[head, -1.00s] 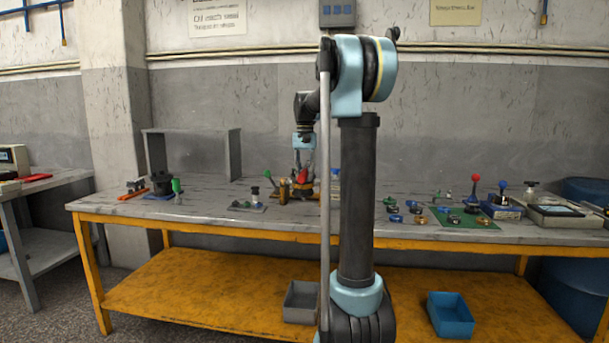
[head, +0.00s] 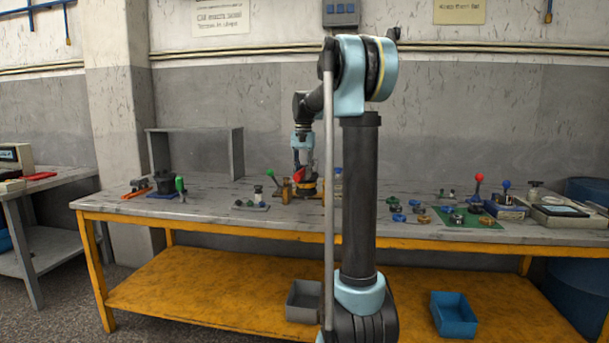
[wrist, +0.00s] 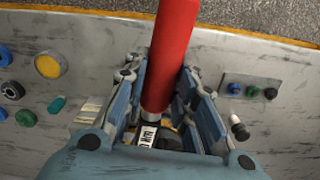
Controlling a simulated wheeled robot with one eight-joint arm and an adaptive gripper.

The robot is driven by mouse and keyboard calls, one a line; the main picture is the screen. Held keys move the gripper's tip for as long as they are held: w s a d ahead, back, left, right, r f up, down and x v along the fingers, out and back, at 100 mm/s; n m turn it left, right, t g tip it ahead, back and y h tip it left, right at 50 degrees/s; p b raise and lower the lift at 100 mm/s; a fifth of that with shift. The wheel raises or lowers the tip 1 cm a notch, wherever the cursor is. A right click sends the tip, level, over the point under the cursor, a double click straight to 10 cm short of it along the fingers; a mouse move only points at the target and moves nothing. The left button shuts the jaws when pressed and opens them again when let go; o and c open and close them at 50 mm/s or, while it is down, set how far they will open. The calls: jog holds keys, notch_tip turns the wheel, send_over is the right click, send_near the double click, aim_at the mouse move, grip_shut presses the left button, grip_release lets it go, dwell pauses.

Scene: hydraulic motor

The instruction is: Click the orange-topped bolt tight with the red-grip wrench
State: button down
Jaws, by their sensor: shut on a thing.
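The red-grip wrench (wrist: 172,50) is between the fingers of my gripper (wrist: 165,98) in the wrist view, its red grip running toward the table's front edge. My gripper is shut on it. In the head view, my gripper (head: 303,160) is low over the middle of the bench, and a little red of the wrench (head: 298,174) shows there. Below it is a dark and brass-orange assembly (head: 309,189), partly covered by my gripper. I cannot make out the orange-topped bolt or whether the wrench is seated on it.
The grey workbench (head: 150,209) has a yellow frame. Left of my gripper are a small plate with fittings (head: 251,205) and a green-topped tool (head: 180,187). To the right are several coloured knobs, a green mat (head: 445,221) and a red-knobbed lever (head: 478,184).

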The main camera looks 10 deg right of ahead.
jog(key=shift+w+a+m, duration=0.5)
jog(key=shift+a+m, duration=0.1)
jog(key=shift+a, duration=0.05)
jog(key=shift+w+a, duration=0.1)
jog(key=shift+a, duration=0.05)
dwell(0.4)
jog(key=shift+w+a+m, duration=0.8)
jog(key=shift+a+m, duration=0.1)
jog(key=shift+a, duration=0.2)
jog(key=shift+w+a, duration=0.15)
jog(key=shift+a, duration=0.05)
jog(key=shift+w+a+m, duration=0.1)
jog(key=shift+m, duration=0.2)
jog(key=shift+w+a+m, duration=0.8)
jog(key=shift+w+a, duration=0.1)
jog(key=shift+w, duration=0.05)
jog(key=shift+s+d, duration=0.25)
dwell(0.5)
